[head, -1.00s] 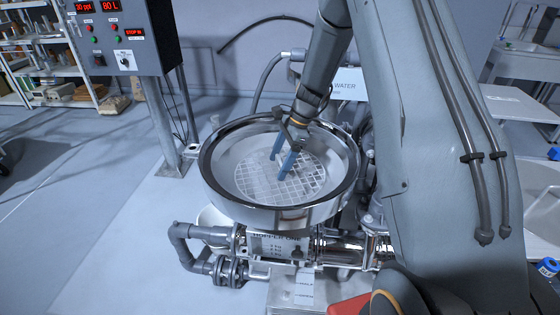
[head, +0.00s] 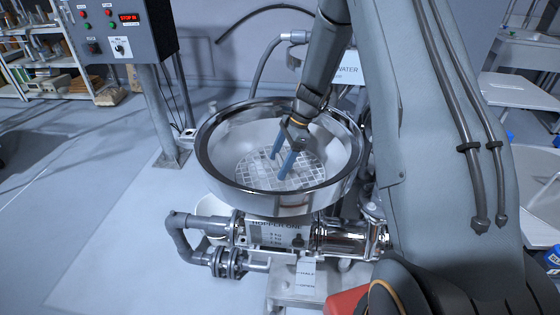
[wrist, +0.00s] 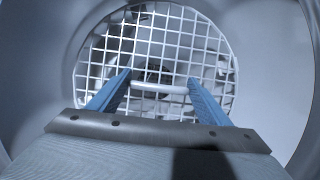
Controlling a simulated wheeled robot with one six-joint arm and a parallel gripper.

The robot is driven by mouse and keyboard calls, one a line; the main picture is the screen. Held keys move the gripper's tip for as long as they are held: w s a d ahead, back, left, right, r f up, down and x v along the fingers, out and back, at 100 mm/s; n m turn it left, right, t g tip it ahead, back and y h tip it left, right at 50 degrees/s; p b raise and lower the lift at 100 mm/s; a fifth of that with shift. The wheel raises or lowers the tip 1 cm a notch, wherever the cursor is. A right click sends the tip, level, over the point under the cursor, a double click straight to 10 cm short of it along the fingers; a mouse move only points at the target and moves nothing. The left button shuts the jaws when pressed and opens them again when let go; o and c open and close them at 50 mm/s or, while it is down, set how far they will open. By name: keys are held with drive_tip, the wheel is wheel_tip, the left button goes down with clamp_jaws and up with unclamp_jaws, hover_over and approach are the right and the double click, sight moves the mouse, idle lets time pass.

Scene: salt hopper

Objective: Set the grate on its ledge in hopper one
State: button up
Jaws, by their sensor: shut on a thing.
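Hopper one (head: 215,165) is a round, shiny steel bowl with its label on the base below. The round white lattice grate (head: 308,172) is inside the bowl, low down, with its near edge partly hidden by the near rim. My gripper (head: 278,168) reaches down into the bowl, its two blue fingers at the grate's middle. In the wrist view the fingers (wrist: 160,82) are shut on a pale bar across the grate (wrist: 150,40). The bowl wall (wrist: 285,90) surrounds the grate there. I cannot tell whether the grate touches the ledge.
A control box (head: 120,30) on a post stands behind to the left. Grey pipes (head: 190,240) and a steel cylinder (head: 345,240) sit under the bowl. Shelves (head: 40,65) stand far left. The floor at left is clear.

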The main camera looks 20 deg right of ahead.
drive_tip(key=shift+f, duration=0.5)
drive_tip(key=o, duration=1.5)
drive_tip(key=shift+c, duration=0.2)
